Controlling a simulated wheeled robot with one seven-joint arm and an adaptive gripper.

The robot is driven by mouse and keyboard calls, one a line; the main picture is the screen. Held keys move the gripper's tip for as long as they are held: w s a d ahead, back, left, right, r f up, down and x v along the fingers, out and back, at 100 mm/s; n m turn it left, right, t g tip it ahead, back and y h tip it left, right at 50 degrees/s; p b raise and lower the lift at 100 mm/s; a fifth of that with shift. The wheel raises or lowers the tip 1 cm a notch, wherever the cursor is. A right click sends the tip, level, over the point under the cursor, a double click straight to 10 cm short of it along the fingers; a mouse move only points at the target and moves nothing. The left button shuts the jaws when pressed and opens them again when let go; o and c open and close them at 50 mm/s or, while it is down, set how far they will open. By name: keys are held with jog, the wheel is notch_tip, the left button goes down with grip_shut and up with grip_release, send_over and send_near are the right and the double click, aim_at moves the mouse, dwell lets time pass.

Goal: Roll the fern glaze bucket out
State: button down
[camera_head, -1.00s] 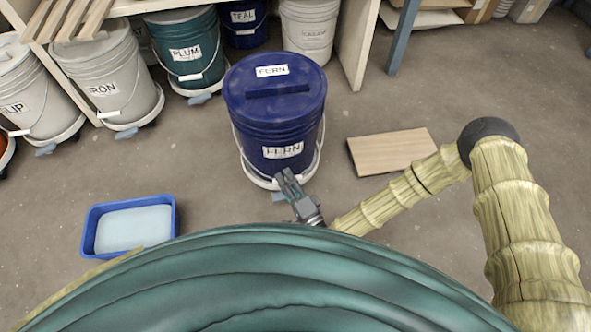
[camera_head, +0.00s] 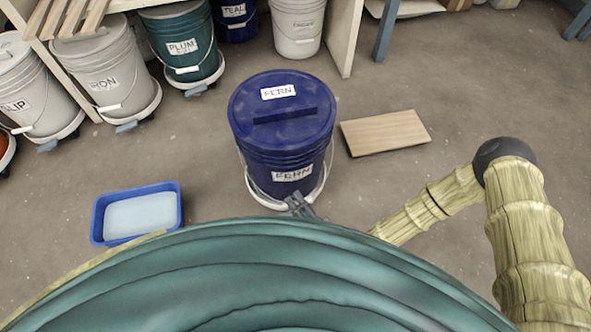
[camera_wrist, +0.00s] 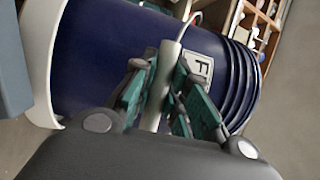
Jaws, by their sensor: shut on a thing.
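The fern glaze bucket (camera_head: 283,150) is dark blue with a lid and two FERN labels. It stands upright on a white wheeled dolly (camera_head: 256,196) on the open floor, in front of the shelf. My gripper (camera_head: 300,204) is low at the bucket's near side, partly hidden behind my green body cover. In the wrist view the blue bucket wall (camera_wrist: 105,55) fills the left and middle. There my gripper (camera_wrist: 163,80) has its fingers on both sides of the white handle grip (camera_wrist: 172,60) of the bucket's bail and is shut on it.
A wooden board (camera_head: 384,133) lies flat right of the bucket. A blue tub (camera_head: 181,208) with pale liquid sits to the left. Other buckets, such as plum (camera_head: 183,70) and iron (camera_head: 110,95), stand under the shelf (camera_head: 345,40). Bare floor lies between.

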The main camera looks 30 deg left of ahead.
jog(key=shift+s+a, duration=0.15)
jog(key=shift+s, duration=0.05)
jog(key=c, duration=1.4)
grip_release()
jog(key=shift+w, duration=0.1)
jog(key=shift+r, duration=0.1)
